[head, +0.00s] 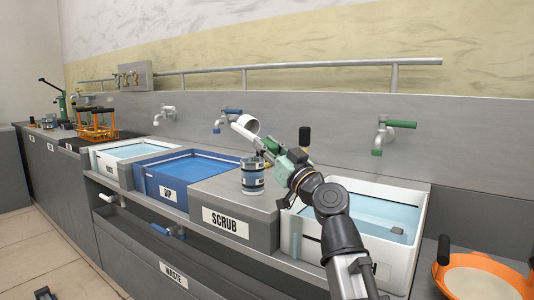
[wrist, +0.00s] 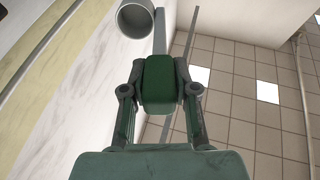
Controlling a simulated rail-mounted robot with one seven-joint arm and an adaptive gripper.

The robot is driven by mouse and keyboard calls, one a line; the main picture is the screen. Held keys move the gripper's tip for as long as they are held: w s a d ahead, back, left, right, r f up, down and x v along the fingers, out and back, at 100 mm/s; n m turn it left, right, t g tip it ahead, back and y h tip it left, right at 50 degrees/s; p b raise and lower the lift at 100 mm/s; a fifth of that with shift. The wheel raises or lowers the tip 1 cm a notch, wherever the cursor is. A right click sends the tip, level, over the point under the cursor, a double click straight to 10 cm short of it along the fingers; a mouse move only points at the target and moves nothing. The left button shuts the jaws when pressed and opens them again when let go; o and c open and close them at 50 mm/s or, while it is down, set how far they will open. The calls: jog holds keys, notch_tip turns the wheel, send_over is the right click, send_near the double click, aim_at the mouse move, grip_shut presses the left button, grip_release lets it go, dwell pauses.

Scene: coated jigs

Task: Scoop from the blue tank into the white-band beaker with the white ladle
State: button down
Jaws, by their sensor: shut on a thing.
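The white ladle (head: 246,125) is held up in my gripper (head: 266,146), which is shut on its handle. The ladle's round cup is tilted, above and behind the beaker, with its contents not visible. In the wrist view the cup (wrist: 135,18) shows at the top, past the fingers (wrist: 159,85). The blue tank (head: 152,182), labelled DIP, holds blue liquid and stands left of the gripper. A beaker (head: 253,177) with blue-grey sides and bands stands upright on the grey SCRUB block, below my gripper. Its contents cannot be made out.
The SCRUB block (head: 232,219) lies between the blue tank and a white tank (head: 385,269) of pale water. Another white tank (head: 107,171) is further left. Taps, one blue-handled (head: 229,112) and one green-handled (head: 398,125), jut from the wall.

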jog(key=b, duration=0.3)
jog(key=shift+f+t, duration=0.25)
jog(key=shift+t, duration=0.05)
dwell(1.2)
